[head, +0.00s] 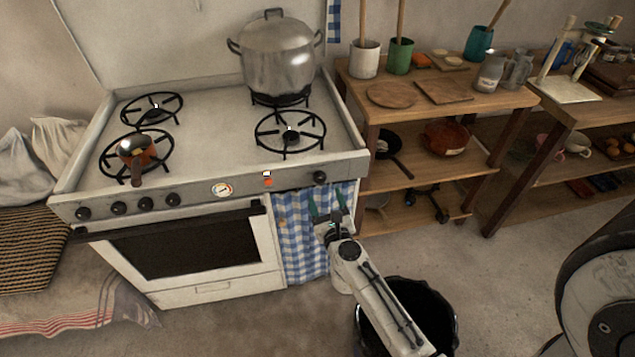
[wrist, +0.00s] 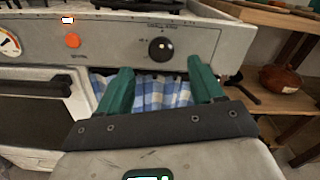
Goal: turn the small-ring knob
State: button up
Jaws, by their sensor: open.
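A round black knob (head: 320,177) sits alone at the right end of the stove's front panel. In the wrist view the same knob (wrist: 161,49) stands just beyond and above the gap between my fingertips, with small unreadable marks around it.
Several more knobs (head: 118,207) line the panel's left part. A dial gauge (head: 222,190) and a red button (head: 267,182) lie between. A pot (head: 278,60) and a small copper pan (head: 137,150) stand on the stove. A blue checked curtain (head: 297,235) hangs below; a wooden shelf (head: 430,185) stands right.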

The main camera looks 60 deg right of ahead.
aim_at(320, 180)
jog(key=x, duration=0.7)
jog(key=shift+s, duration=0.1)
jog(key=shift+c, duration=0.3)
jog(key=c, duration=1)
